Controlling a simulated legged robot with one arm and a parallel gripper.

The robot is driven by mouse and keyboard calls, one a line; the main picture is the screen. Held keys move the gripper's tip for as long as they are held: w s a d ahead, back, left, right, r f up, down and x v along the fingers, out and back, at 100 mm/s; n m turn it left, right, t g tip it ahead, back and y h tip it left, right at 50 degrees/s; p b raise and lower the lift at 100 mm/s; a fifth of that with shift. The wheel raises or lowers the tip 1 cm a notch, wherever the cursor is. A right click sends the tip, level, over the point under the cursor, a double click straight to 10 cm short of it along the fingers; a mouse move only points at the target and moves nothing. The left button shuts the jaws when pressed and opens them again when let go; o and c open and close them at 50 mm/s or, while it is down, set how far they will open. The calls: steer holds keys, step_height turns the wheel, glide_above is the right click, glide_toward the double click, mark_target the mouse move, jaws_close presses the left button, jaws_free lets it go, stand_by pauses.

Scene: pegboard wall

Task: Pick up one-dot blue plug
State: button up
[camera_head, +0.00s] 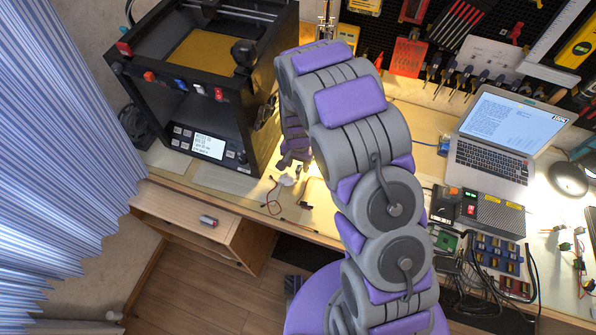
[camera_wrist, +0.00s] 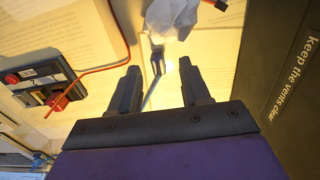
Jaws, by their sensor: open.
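A small blue plug-like piece (camera_head: 181,85) sits on the front top edge of the black printer in the head view, between an orange and a white-and-red one. Its dots are too small to read. My gripper (camera_wrist: 158,68) is open in the wrist view, its two dark fingers apart over the paper-covered desk. A thin grey-blue item (camera_wrist: 157,62) shows between the fingers; I cannot tell whether it is a plug. I see nothing gripped. In the head view my arm hides most of the gripper, beside the printer's right side.
The black printer (camera_head: 140,115) stands close beside my gripper; its dark side (camera_wrist: 285,80) fills the right of the wrist view. Crumpled white material (camera_wrist: 170,18), a red wire (camera_wrist: 95,70) and a dark red-buttoned box (camera_wrist: 45,85) lie nearby. A laptop (camera_head: 500,140) stands right.

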mark_target(298, 168)
step_height(298, 168, down, 3)
steer(key=shift+f, duration=0.1)
steer(key=shift+d, duration=0.1)
jaws_close()
stand_by(0.3)
